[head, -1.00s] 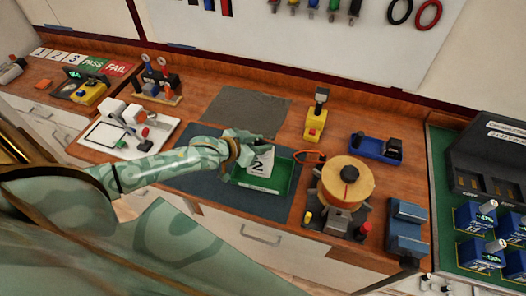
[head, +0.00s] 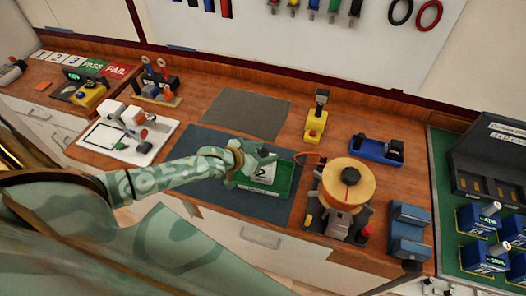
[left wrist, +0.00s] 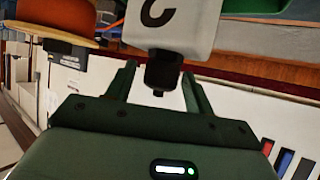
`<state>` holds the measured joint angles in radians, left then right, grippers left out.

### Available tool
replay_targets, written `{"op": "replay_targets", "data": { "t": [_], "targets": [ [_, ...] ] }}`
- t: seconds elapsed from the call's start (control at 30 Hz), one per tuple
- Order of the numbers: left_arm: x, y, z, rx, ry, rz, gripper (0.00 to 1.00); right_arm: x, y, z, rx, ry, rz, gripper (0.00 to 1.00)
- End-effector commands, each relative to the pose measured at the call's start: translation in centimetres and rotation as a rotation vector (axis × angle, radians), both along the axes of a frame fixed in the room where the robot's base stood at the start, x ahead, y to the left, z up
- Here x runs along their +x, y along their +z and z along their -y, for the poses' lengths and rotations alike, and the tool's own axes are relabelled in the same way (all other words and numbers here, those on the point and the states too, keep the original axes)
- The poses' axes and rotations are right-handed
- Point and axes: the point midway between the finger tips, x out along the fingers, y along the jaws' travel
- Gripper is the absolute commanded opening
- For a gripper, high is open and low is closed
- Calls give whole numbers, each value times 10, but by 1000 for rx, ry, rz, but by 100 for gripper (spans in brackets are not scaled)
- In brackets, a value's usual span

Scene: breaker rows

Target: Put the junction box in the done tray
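The junction box (head: 263,172) is a pale grey box with a black "2" on it. It is at the green tray (head: 270,208), on the dark blue mat, and looks tilted. In the left wrist view the box (left wrist: 172,28) has a black cable gland pointing toward my left gripper (left wrist: 160,88). The gripper's two fingers stand apart on either side of the gland, with a gap showing. In the head view my left gripper (head: 252,160) is at the box's upper left and hides part of it. My right gripper is not in view.
A cable spool (head: 347,183) on a stand is right of the tray, with a blue vise (head: 408,232) beyond it. A white fixture board (head: 125,135) lies left. A yellow tool (head: 317,118) stands behind. The grey mat (head: 245,113) is clear.

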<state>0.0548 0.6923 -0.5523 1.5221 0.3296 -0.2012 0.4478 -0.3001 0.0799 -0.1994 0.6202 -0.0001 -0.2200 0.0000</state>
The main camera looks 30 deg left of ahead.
Motion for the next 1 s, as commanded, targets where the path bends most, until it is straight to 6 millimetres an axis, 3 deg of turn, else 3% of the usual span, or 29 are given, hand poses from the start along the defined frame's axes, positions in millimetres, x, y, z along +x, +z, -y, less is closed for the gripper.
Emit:
{"op": "replay_targets", "data": {
  "t": [0.27, 0.7, 1.0],
  "targets": [
    [-3, 4, -1, 0, 0, 0, 53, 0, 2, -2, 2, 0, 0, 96],
    [-80, 48, -27, 0, 0, -3, 53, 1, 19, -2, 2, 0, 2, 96],
    [-100, 60, -35, 0, 0, 0, 53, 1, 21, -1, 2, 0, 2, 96]
  ]
}}
